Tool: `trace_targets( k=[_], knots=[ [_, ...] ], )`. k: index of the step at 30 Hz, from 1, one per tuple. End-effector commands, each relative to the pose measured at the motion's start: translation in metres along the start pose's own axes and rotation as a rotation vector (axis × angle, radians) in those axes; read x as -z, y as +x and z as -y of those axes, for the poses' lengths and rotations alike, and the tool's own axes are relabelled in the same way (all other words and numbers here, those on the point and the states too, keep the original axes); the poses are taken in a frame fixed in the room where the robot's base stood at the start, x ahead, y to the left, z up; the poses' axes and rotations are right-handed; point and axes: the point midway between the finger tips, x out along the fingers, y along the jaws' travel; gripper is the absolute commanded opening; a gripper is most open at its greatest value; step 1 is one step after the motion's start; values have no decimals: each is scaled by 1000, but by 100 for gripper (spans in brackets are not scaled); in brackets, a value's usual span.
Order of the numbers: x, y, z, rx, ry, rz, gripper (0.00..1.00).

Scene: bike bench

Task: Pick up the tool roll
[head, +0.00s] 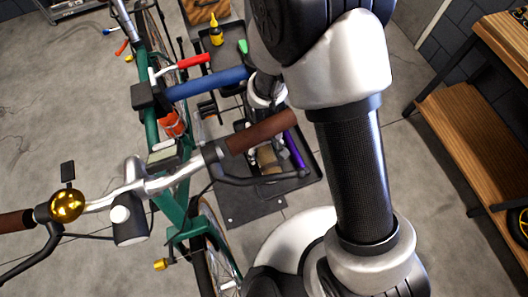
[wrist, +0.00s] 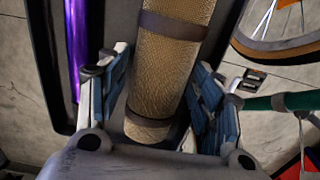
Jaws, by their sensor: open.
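The tool roll (wrist: 172,65) is a tan, textured cylinder with dark straps, lying lengthwise in a dark tray (wrist: 44,70). In the head view a small tan part of the roll (head: 268,160) shows behind the brown handlebar grip and the brake lever. My gripper (wrist: 161,64) is open, with one finger on each side of the roll's near part. The roll lies between the fingers, with a gap visible at the left; I cannot tell whether the right finger touches it. In the head view the gripper is mostly hidden by the handlebar grip.
A purple tube (wrist: 76,45) lies in the tray left of the roll. The green bicycle (head: 175,205) stands close by, its brown handlebar grip (head: 262,132) crossing over the tray in view. A yellow bottle (head: 216,32) stands farther back. A wooden bench (head: 480,130) is at the right.

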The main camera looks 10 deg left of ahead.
Motion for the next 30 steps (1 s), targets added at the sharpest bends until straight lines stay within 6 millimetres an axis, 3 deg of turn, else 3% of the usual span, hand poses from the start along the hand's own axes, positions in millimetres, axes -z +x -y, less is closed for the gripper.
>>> trace_targets(
  k=[2,8,27,30],
  knots=[
    [0,8,0,0,0,-1,60],
    [1,8,0,0,-1,-2,60],
    [0,7,0,0,-1,-1,18],
    [1,7,0,0,-1,-2,16]
  ],
)
